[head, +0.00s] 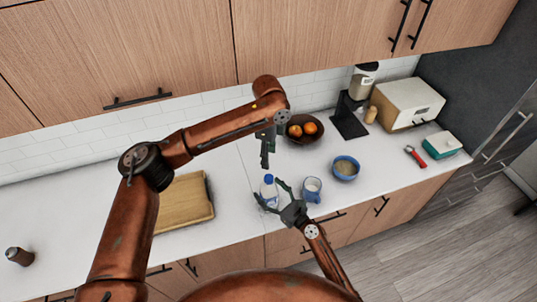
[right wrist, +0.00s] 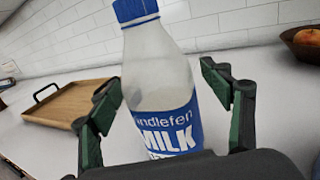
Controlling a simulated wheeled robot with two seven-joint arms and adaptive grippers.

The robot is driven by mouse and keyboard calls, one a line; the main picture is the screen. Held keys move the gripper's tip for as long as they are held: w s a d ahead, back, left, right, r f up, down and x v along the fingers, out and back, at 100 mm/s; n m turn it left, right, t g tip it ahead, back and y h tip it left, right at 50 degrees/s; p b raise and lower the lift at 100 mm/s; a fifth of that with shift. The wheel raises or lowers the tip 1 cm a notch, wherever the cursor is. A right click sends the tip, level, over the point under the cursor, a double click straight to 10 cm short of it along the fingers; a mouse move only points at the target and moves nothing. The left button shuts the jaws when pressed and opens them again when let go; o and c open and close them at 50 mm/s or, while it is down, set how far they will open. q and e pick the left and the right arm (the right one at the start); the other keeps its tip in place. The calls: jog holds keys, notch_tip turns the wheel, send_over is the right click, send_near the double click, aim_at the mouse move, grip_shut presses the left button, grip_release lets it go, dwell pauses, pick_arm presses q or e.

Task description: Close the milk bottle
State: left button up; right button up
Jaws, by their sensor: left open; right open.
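The milk bottle (head: 268,193) stands upright on the white counter. It has a blue cap (right wrist: 137,10), which sits on its neck, and a blue MILK label (right wrist: 168,130). My right gripper (head: 267,189) is open, with a finger on either side of the bottle; in the right wrist view, gaps show between the fingers and the bottle. My left gripper (head: 266,164) is open and points down just above the cap, apart from it. The cap's top is cut off in the right wrist view, so how tightly it sits cannot be told.
A blue-white mug (head: 312,189) stands close right of the bottle, with a blue bowl (head: 346,168) beyond. A fruit bowl (head: 303,129) and coffee machine (head: 350,115) are behind. A wooden tray (head: 184,203) lies left. Upper cabinets (head: 150,50) overhang the back.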

jog(key=v, duration=1.1)
jog(key=shift+s+d, duration=0.25)
jog(key=shift+s, duration=0.1)
jog(key=shift+f, duration=0.1)
